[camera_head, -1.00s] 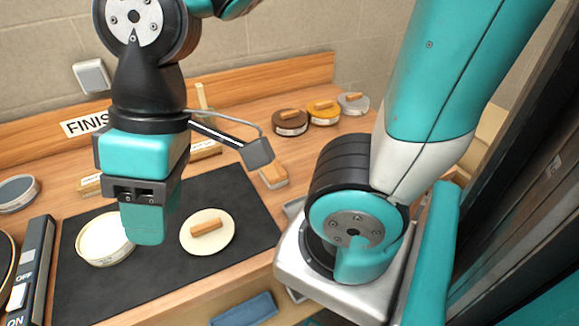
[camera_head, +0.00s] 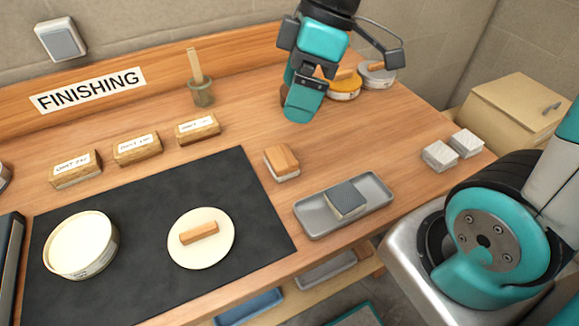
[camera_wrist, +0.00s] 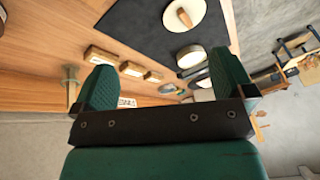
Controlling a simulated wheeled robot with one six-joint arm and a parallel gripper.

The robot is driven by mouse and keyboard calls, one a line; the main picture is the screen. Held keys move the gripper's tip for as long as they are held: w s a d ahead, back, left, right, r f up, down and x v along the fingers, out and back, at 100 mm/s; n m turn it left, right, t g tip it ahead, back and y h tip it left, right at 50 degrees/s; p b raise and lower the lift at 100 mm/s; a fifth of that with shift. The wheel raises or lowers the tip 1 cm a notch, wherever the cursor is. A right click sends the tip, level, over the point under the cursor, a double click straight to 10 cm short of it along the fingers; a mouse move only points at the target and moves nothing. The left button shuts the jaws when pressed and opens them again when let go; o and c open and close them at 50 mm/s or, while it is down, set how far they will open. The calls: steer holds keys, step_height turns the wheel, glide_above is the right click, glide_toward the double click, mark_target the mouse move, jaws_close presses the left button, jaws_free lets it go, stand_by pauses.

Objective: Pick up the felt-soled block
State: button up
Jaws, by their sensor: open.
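The block that looks felt-soled (camera_head: 282,161) has a wooden top and a pale sole. It sits on the bench just right of the dark mat's upper right corner in the head view. My gripper (camera_head: 299,108) is above the bench, behind that block and apart from it, pointing down. In the wrist view my gripper (camera_wrist: 165,85) shows two green fingers spread apart with nothing between them. I cannot make out the felt-soled block in the wrist view.
A grey tray (camera_head: 378,187) holds a dark-topped block (camera_head: 346,200). Labelled sanding blocks (camera_head: 138,149) line the mat's back edge. The mat (camera_head: 140,200) carries a round box (camera_head: 82,245) and a handled lid (camera_head: 201,238). A brush pot (camera_head: 201,92) stands behind. Two pale blocks (camera_head: 453,150) lie right.

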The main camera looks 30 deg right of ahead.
steer(key=w+d+f+n+b, duration=0.3)
steer(key=w+d+f+n, duration=0.2)
steer(key=w+d+f, duration=0.25)
steer(key=p, duration=0.1)
glide_above(281, 156)
steer(key=d, duration=0.2)
step_height(281, 156, down, 10)
steer(key=shift+s+r, duration=0.1)
steer(key=shift+s, duration=0.05)
steer(key=shift+p+x, duration=0.85)
steer(key=shift+x, duration=1.9)
steer(key=shift+w, duration=0.2)
steer(key=c, duration=0.8)
steer(key=shift+o, duration=0.2)
steer(key=shift+r, duration=0.1)
